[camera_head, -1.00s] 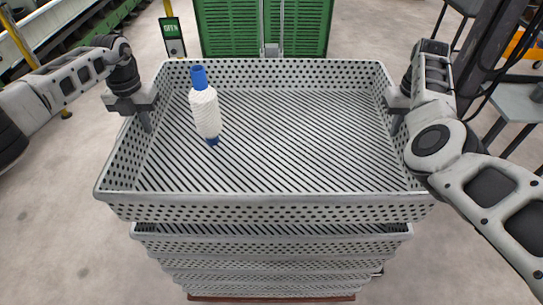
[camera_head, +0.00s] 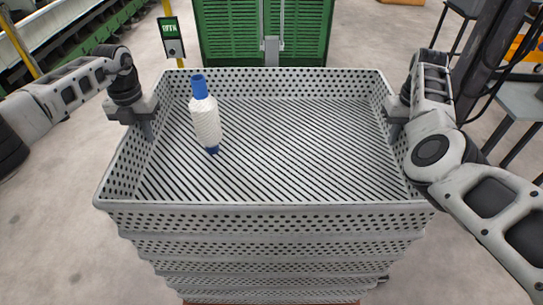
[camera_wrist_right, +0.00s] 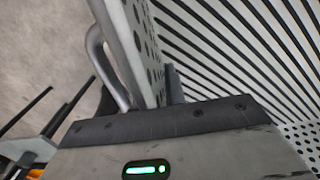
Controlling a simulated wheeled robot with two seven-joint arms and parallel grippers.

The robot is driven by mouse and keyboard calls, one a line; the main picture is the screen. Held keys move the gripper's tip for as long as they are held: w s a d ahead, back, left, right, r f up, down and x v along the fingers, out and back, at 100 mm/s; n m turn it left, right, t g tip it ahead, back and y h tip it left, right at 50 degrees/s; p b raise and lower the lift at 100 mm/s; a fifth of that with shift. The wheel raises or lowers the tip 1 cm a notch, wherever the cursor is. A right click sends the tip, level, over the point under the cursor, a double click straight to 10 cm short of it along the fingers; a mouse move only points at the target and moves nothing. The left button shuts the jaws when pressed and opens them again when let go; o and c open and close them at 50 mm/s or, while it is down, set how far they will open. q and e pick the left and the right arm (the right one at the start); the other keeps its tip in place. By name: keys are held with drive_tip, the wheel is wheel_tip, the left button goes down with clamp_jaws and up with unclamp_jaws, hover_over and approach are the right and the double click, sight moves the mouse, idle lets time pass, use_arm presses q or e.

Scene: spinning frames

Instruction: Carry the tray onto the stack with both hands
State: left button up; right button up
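The grey perforated tray (camera_head: 270,216) is level, with a slatted floor. It sits directly over the stack of similar trays (camera_head: 270,265); no gap shows between them, but I cannot tell if it rests fully. My left gripper (camera_head: 147,128) is shut on the tray's left wall. My right gripper (camera_head: 395,130) is shut on the right wall; in the right wrist view the perforated wall (camera_wrist_right: 135,45) and a curved handle (camera_wrist_right: 105,50) run between its fingers (camera_wrist_right: 145,95).
A green cabinet (camera_head: 225,35) stands behind the tray. A green-and-white sign post (camera_head: 172,40) is at the back left. A machine frame (camera_head: 60,50) is at far left, and grey tables (camera_head: 520,105) are at right. Grey floor lies open on both sides.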

use_arm(q)
drive_tip(key=shift+o, duration=0.9)
drive_tip(key=shift+r, duration=0.15)
use_arm(e)
drive_tip(key=shift+o, duration=0.9)
drive_tip(key=shift+r, duration=0.15)
use_arm(q)
wheel_tip(320, 180, up, 12)
drive_tip(key=shift+f, duration=0.2)
drive_tip(key=shift+r, duration=0.15)
use_arm(e)
drive_tip(key=shift+r, duration=0.15)
wheel_tip(320, 180, up, 12)
drive_tip(key=shift+f, duration=0.15)
